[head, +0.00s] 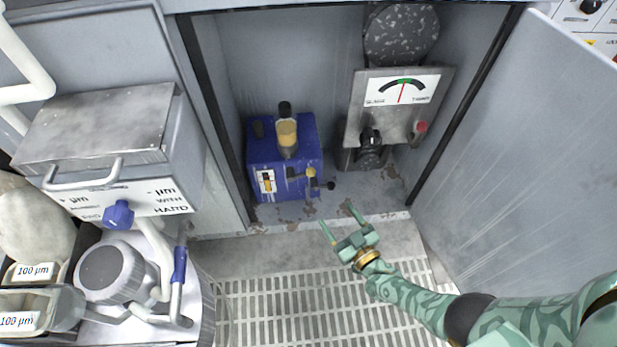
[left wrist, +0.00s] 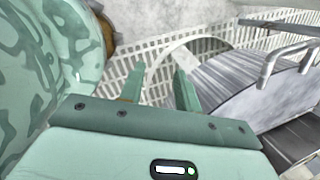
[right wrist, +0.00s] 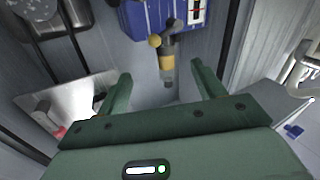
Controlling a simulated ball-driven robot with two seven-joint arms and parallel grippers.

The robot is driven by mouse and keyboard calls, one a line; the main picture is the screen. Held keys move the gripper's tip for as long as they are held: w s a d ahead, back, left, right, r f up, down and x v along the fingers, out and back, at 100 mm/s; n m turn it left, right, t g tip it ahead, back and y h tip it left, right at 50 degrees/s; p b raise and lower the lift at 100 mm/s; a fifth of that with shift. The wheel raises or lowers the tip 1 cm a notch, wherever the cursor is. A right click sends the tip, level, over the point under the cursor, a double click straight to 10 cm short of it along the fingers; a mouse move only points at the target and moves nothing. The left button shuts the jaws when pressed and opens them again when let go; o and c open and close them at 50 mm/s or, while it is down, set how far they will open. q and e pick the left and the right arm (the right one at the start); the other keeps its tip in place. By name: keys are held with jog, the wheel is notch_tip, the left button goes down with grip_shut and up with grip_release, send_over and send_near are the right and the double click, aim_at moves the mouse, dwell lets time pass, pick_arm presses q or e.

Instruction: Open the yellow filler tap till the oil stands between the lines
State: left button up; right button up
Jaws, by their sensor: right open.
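A blue oil box (head: 262,160) stands at the left on the cabinet floor. A dark-capped bottle of amber oil (head: 287,133) stands on it. The white sight gauge (head: 267,182) on its front has yellow and red in it; the oil level is too small to read. The yellow tap (head: 311,173) is right of the gauge, with dark handles beside it. My right gripper (head: 341,222) is open and empty, in front of and below the tap, apart from it. In the right wrist view the box (right wrist: 150,22) lies beyond the fingers. My left gripper (left wrist: 160,80) is open and empty over the grating.
A grey unit with a dial (head: 402,90) and dark knob (head: 371,140) stands right of the box. The open door (head: 520,150) bounds the right side. A grey machine (head: 100,130) crowds the left. Space above the floor grating (head: 310,300) is free.

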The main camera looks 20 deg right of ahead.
aim_at(309, 176)
pick_arm(q)
jog(key=w+d+r+n+t+h+b, duration=0.1)
jog(key=w+d+r+t+h+b, duration=0.1)
jog(key=w, duration=0.5)
jog(key=d+r+b, duration=0.1)
jog(key=d+b, duration=0.1)
jog(key=d, duration=0.1)
jog(key=shift+w+d+t+b, duration=0.2)
jog(key=shift+d+t+b, duration=0.05)
jog(key=shift+t+b, duration=0.15)
pick_arm(e)
jog(key=w+a, duration=0.2)
jog(key=w, duration=1.2)
jog(key=shift+w, duration=0.4)
pick_arm(q)
jog(key=shift+r, duration=0.1)
pick_arm(e)
jog(key=shift+r, duration=0.1)
jog(key=c, duration=1.4)
